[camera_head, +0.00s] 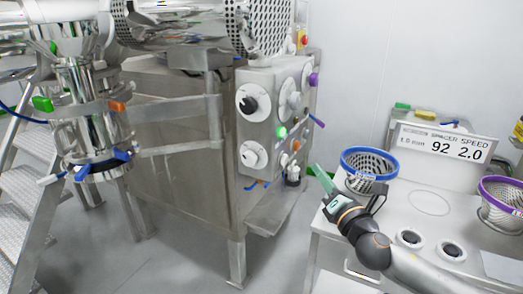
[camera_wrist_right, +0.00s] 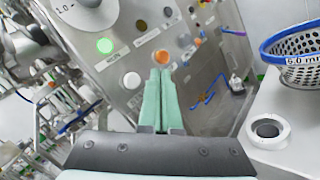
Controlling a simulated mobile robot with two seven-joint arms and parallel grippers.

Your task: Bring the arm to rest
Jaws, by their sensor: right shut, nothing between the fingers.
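My right gripper (camera_head: 321,176) reaches in from the lower right in the head view, over the left edge of the white bench. Its green fingers point up and to the left, toward the control panel. In the right wrist view the two fingers (camera_wrist_right: 160,100) lie together, shut and empty, with the panel behind them. The gripper appears apart from the panel and from the blue-rimmed basket. My left gripper is not in view.
The control panel (camera_head: 264,104) has knobs and a lit green button. A blue-rimmed basket (camera_head: 370,152), a purple-rimmed basket (camera_head: 499,190) and a display sign (camera_head: 443,143) are on the white bench (camera_head: 424,228). Metal steps (camera_head: 27,157) stand at left. Floor in front is clear.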

